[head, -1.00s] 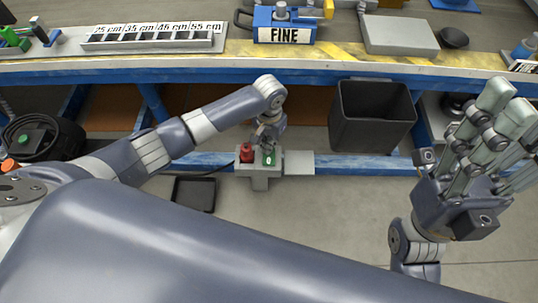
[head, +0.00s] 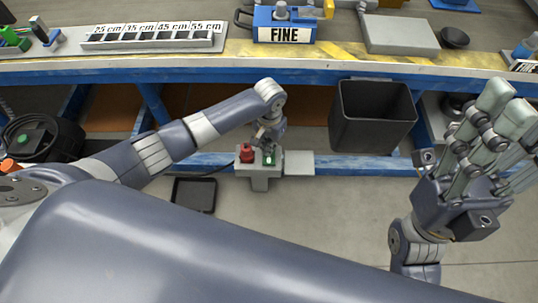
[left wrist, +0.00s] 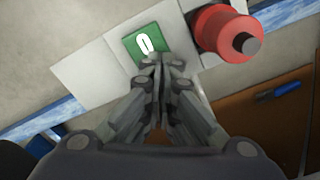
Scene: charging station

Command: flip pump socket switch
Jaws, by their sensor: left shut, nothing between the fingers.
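The pump socket (head: 261,172) is a small grey box below the bench edge. Its green switch (head: 269,159) is on top, beside a red plug (head: 246,153). My right gripper (head: 492,130) is open and empty, far right.
A black bin (head: 372,116) stands right of the socket. A dark tray (head: 194,194) lies on the floor to its left. The blue bench rail (head: 360,166) runs behind the socket. A blue FINE block (head: 284,24) is on the bench. Floor in front is clear.

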